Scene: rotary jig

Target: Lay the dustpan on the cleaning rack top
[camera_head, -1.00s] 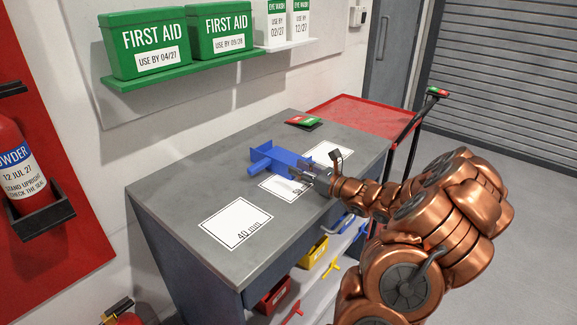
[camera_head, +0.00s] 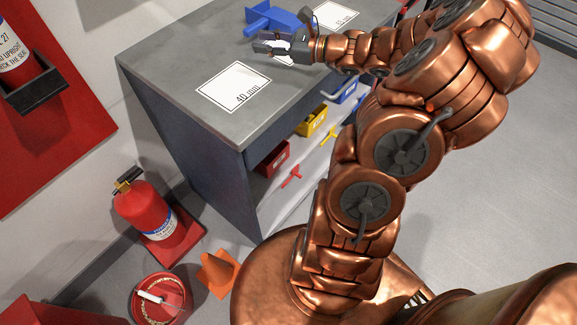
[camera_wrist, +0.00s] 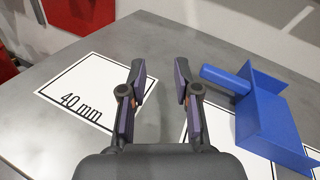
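A blue dustpan-shaped piece (camera_head: 278,18) with a stubby round handle lies on the grey bench top (camera_head: 185,62). It also shows at the right of the wrist view (camera_wrist: 268,118), its handle pointing toward the fingers. My gripper (camera_head: 262,48) is over the bench beside the piece, on the side nearer the bench front. In the wrist view my gripper (camera_wrist: 160,85) has its two fingers apart with nothing between them. The handle is just right of the right finger and appears apart from it. I cannot pick out a cleaning rack top in these frames.
A white card marked 40 mm (camera_head: 234,87) lies on the bench, with another card (camera_head: 335,14) farther right. Shelves below hold red (camera_head: 272,159), yellow (camera_head: 311,120) and blue bins. A fire extinguisher (camera_head: 145,210) and an orange cone (camera_head: 218,272) stand on the floor.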

